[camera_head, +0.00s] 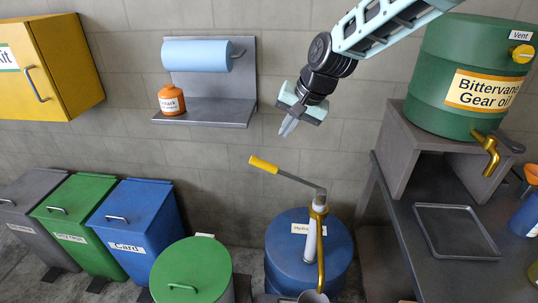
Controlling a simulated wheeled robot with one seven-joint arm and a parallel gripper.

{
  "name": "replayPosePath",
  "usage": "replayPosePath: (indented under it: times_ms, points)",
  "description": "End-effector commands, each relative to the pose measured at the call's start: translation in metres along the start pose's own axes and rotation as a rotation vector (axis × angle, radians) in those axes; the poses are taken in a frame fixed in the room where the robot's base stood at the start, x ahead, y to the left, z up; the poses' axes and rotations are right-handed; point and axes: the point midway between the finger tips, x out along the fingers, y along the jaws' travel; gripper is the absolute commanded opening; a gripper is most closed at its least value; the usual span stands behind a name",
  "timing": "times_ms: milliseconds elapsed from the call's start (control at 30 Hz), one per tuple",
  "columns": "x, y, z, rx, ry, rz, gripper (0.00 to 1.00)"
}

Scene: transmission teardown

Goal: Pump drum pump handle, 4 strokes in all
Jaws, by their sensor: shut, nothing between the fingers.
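The pump handle (287,174) is a grey lever with a yellow grip (263,164) at its upper left end. It slopes down to the right to the top of the drum pump (318,205), which has a brass spout curving down the front. The pump stands on a blue drum (282,242) with a partly hidden label. My gripper (287,130) is shut and empty. It points down and left, above the yellow grip in the picture and apart from it.
A wall shelf (235,112) holds a blue roll and an orange bottle. A green drum (460,60) sits on a stand over the right bench, beside a metal tray (455,256). Several bins (137,225) line the left wall. A green-lidded can (190,270) stands near the blue drum.

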Motion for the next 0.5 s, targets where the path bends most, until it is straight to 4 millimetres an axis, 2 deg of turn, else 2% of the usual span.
replayPosePath:
  times_ms: [300,500]
  points:
    - [0.062,-0.001,0.002,0.0,-0.006,0.002,0.0]
    - [0.095,-0.001,0.001,0.0,-0.004,0.002,0.0]
